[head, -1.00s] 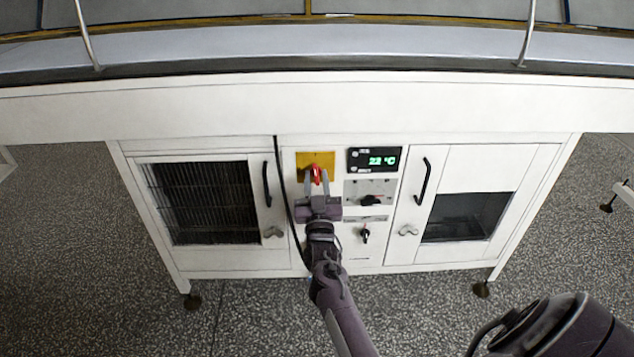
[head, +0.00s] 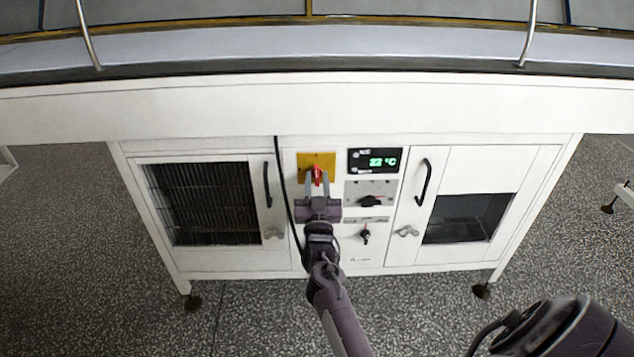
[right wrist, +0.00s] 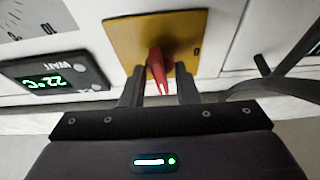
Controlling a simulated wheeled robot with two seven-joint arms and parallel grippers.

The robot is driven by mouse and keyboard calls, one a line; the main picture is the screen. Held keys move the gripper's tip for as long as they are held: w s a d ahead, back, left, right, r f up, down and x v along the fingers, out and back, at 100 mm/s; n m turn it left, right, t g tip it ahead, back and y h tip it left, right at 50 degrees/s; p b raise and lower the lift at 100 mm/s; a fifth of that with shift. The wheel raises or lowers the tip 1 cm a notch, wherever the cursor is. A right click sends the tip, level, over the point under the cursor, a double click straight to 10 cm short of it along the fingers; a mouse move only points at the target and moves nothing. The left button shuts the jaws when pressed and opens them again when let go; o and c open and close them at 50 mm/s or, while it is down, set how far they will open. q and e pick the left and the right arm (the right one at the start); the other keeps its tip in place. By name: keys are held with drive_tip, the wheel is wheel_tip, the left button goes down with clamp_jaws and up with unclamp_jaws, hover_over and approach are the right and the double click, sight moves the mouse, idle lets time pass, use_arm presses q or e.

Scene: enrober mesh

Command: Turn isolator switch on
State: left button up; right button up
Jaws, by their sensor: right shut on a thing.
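The isolator switch is a red handle (head: 317,174) on a yellow plate (head: 327,160), on the white cabinet's centre panel. In the right wrist view the red handle (right wrist: 158,68) stands out from the yellow plate (right wrist: 125,42). My right gripper (head: 317,178) is at the switch, shut on the red handle, one finger on each side of it. In the head view the handle is roughly upright, and its lower part lies between the fingers. My left gripper is not in view.
A display reading 22 °C (head: 374,160) and a black rotary knob (head: 371,201) sit right of the switch. A smaller knob (head: 365,236) is below. A black cable (head: 281,185) hangs close on the left. Door handles (head: 267,184) (head: 423,182) project on both sides.

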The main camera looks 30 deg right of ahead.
drive_tip(key=shift+r, duration=0.3)
drive_tip(key=o, duration=0.6)
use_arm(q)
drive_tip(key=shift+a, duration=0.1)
use_arm(e)
drive_tip(key=shift+f, duration=0.15)
